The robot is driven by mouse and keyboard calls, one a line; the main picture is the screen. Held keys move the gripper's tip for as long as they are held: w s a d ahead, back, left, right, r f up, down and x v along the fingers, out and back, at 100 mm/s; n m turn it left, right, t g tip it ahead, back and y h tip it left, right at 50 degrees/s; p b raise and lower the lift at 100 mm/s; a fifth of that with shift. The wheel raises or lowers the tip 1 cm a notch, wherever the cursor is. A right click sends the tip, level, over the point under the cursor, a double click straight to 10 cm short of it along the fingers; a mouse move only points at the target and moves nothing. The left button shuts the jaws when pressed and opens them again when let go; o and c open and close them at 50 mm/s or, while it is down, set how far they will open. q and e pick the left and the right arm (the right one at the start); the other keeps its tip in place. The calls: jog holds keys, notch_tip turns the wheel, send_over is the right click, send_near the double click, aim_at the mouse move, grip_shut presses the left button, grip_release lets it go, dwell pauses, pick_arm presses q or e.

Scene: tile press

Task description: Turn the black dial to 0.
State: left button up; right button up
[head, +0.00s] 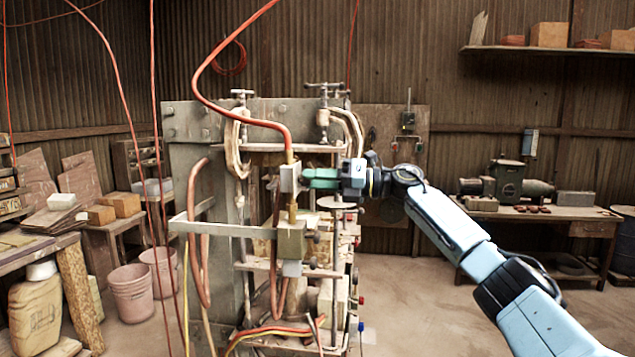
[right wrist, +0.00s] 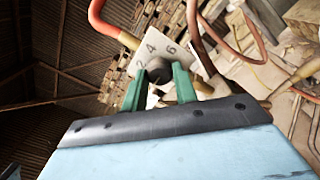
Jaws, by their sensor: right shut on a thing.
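The black dial (right wrist: 157,70) sits in front of a pale plate (right wrist: 176,44) marked with the numbers 2, 4 and 6. My right gripper (right wrist: 159,79) has its green fingers on both sides of the dial and is shut on it. In the head view the right gripper (head: 308,179) reaches in from the right to a small pale box (head: 290,177) on the press. The dial is hidden there behind the fingers. Which number the dial points at cannot be read. My left gripper is in neither view.
The tall press (head: 245,140) stands in the middle, with an orange hose (head: 237,119) running down to the pale box. A grey metal bar (head: 215,228) juts out to the left below it. Open floor (head: 405,295) lies to the right.

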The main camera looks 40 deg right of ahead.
jog(key=o, duration=1)
jog(key=shift+c, duration=0.2)
jog(key=b+v, duration=0.4)
jog(key=v, duration=0.9)
jog(key=shift+s+d, duration=0.15)
jog(key=shift+s, duration=0.05)
